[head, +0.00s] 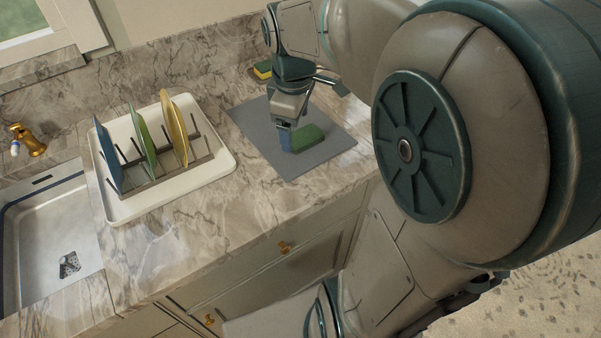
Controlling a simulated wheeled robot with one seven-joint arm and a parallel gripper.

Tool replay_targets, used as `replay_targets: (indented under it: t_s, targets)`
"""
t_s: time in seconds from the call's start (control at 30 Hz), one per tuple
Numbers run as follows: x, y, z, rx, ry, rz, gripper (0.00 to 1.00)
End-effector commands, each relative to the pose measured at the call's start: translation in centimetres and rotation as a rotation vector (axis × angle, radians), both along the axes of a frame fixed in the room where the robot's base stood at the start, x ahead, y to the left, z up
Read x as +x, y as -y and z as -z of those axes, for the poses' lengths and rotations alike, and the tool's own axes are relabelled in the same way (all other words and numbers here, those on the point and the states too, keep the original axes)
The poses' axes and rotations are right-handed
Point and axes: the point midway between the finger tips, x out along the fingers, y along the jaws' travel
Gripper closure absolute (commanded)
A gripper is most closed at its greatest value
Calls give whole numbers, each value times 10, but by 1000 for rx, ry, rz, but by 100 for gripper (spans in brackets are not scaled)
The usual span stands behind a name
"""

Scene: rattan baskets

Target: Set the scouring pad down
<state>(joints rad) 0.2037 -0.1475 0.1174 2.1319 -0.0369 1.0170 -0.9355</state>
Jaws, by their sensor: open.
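A green scouring pad (306,137) rests on a flat grey mat (255,128) on the marble counter. My gripper (285,143) points down over the mat, with its blue-tipped fingers right at the pad's left end. The gripper is open. From this angle I cannot tell whether the fingers touch the pad, and one finger is largely hidden. The mat's right side is bare.
A white tray (219,166) holds a rack with several upright plates (174,128) left of the mat. A yellow and green sponge (262,69) lies behind the mat. A sink (50,240) with a brass tap (28,140) is at left. The counter's front edge lies near the mat.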

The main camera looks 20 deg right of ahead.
Motion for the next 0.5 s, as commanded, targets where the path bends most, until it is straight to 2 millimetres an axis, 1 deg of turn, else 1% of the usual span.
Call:
replay_targets:
  t_s: [0.03,0.23,0.3,0.4,0.5]
  targets:
    - [-17,-7,-1,13,26,90,21]
    - [-73,-25,8,112,109,487,21]
    - [-88,-29,12,149,130,600,21]
    - [-104,-33,18,193,146,723,21]
    - [-113,-35,22,221,155,799,21]
